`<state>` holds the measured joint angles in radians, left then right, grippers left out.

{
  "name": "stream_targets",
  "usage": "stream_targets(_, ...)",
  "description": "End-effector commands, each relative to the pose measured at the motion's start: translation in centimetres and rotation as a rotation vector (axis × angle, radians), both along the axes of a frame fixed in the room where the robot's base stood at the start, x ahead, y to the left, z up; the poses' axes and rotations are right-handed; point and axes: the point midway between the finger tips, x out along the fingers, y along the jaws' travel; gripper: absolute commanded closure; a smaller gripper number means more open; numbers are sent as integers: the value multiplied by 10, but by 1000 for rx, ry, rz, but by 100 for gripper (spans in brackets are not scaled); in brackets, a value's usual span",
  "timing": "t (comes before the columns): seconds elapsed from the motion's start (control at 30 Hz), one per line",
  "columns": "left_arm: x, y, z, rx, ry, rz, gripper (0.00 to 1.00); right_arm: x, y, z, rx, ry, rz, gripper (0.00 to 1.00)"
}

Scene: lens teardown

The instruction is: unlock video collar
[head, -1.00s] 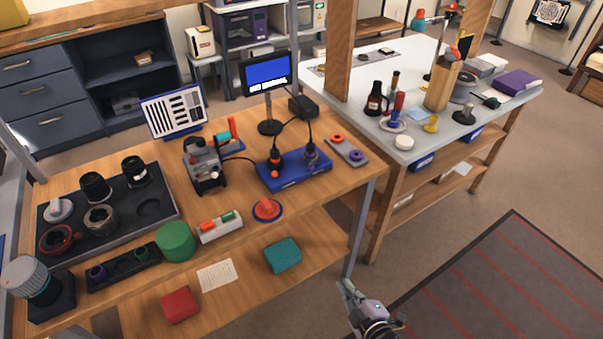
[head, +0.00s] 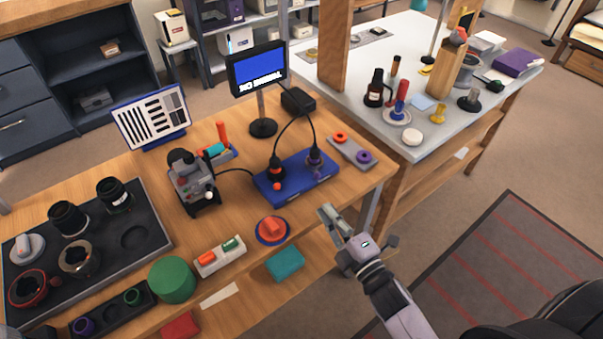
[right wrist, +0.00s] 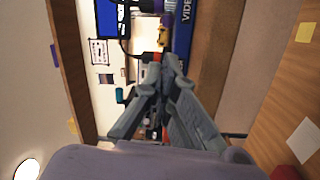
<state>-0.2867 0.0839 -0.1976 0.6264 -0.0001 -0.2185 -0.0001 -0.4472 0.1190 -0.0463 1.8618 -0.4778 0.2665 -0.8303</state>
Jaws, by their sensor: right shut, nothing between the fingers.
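A blue block (head: 298,178) with two black cable plugs standing on it sits near the right end of the wooden bench. The left plug (head: 277,172) has orange parts at its base; the right plug (head: 315,157) has a purple-grey collar. I cannot tell which collar is the video one or how either is turned. In the right wrist view the block's face (right wrist: 185,12) shows the letters "VIDE". My right gripper (head: 328,214) is shut and empty, in front of the block and apart from it; its fingers (right wrist: 163,70) also show in the right wrist view. My left gripper is out of view.
A red knob on a blue disc (head: 272,230) and a white rack with red and green pieces (head: 219,257) stand near the front edge. A grey plate with orange and purple rings (head: 352,152) lies right of the block. A monitor (head: 257,68) stands behind.

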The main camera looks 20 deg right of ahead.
Motion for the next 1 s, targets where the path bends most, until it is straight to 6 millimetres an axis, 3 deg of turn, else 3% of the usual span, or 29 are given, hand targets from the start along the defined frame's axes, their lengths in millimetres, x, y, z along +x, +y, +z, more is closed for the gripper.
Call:
stream_targets(0.2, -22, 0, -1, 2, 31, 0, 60, 0, 0, 0, -1, 0, 0, 100)
stream_targets(0.43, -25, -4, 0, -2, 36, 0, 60, 7, 1, 2, 0, -2, 1, 100)
stream_targets(0.8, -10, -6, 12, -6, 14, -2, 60, 68, 15, 7, 1, -2, 0, 100)
stream_targets(1.0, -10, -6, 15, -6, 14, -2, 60, 91, 20, 6, 1, 0, 0, 100)
